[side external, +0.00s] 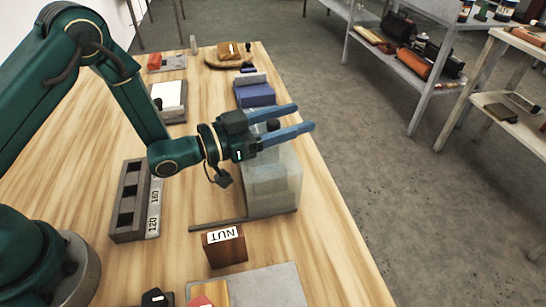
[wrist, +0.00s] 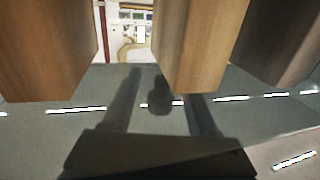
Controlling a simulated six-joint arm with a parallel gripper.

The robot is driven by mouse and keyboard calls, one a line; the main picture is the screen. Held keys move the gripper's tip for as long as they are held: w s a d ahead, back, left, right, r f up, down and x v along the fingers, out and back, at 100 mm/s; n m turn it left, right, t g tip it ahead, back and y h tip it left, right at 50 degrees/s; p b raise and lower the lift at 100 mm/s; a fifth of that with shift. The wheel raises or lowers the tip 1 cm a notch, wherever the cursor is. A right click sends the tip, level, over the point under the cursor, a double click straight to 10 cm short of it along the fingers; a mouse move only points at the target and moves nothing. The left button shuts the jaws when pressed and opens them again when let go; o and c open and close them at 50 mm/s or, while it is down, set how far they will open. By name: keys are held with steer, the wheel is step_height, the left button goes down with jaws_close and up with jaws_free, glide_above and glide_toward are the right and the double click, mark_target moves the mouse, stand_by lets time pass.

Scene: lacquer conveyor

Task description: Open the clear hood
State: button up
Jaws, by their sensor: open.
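The clear hood (side external: 274,183) is a pale, see-through box near the right edge of the wooden table in the side view. It appears lowered. A dark round knob (side external: 273,124) shows at its top, between the blue fingers of my gripper (side external: 304,117). My gripper is open, with its fingers reaching right above the hood. Contact with the knob cannot be told. The wrist view shows two dark finger-like shapes with a dark round shape (wrist: 160,95) between them, apart from both. The inside of the hood is blurred.
A wooden block marked NUT (side external: 226,247) stands in front of the hood. A grey slotted rack (side external: 130,200) lies to the left, a blue block (side external: 255,95) behind. Brown wooden blocks (wrist: 45,45) fill the top of the wrist view.

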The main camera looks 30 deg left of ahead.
jaws_close()
stand_by(1.4)
